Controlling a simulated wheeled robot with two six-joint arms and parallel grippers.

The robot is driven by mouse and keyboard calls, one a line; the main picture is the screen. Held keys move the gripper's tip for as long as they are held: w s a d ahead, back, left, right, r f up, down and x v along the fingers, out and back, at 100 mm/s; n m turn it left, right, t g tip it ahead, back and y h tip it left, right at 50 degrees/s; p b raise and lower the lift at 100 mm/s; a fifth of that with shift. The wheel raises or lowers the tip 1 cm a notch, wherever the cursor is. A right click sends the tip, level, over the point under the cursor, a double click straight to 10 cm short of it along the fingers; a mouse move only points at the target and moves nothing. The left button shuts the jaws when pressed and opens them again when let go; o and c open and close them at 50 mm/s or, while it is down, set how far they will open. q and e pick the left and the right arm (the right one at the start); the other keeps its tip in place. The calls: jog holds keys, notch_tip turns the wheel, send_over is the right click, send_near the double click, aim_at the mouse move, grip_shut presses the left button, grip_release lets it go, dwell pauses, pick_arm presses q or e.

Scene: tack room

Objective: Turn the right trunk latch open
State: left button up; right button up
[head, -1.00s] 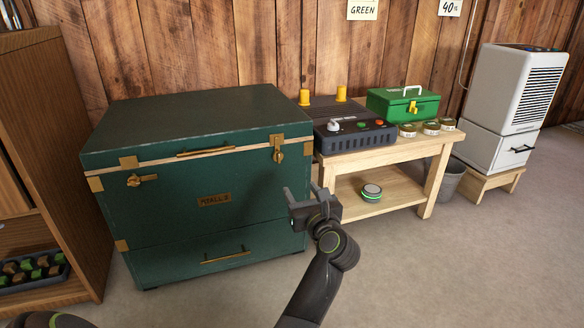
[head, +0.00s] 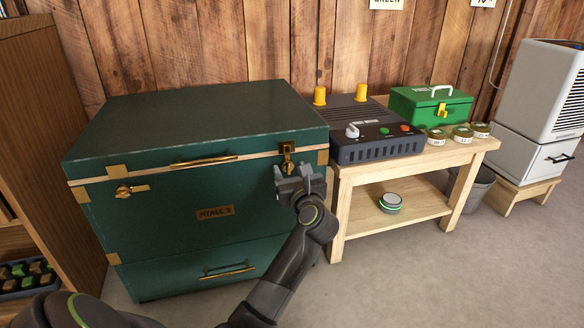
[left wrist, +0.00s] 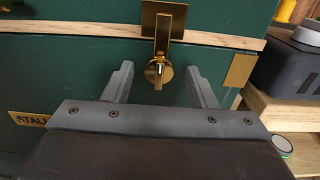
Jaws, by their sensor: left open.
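The green trunk (head: 180,240) stands against the wall, lid down. Its right latch (head: 287,148) is brass, at the lid seam near the right corner. In the left wrist view the right latch (left wrist: 158,70) hangs upright from its plate, with a round knob at its lower end. The left latch (head: 131,191) lies sideways. My left gripper (head: 300,174) is open just in front of the right latch. In the left wrist view my left gripper (left wrist: 160,75) has one finger on each side of the knob, with gaps on both sides. My right gripper is not in view.
A wooden bench (head: 352,205) with a dark device (head: 375,145) and a green box (head: 430,105) stands close to the trunk's right. A wooden cabinet (head: 55,150) stands at the left. The floor in front is clear.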

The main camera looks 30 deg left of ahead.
pick_arm(q)
jog(key=shift+a, duration=0.1)
jog(key=c, duration=1)
jog(key=shift+o, duration=0.2)
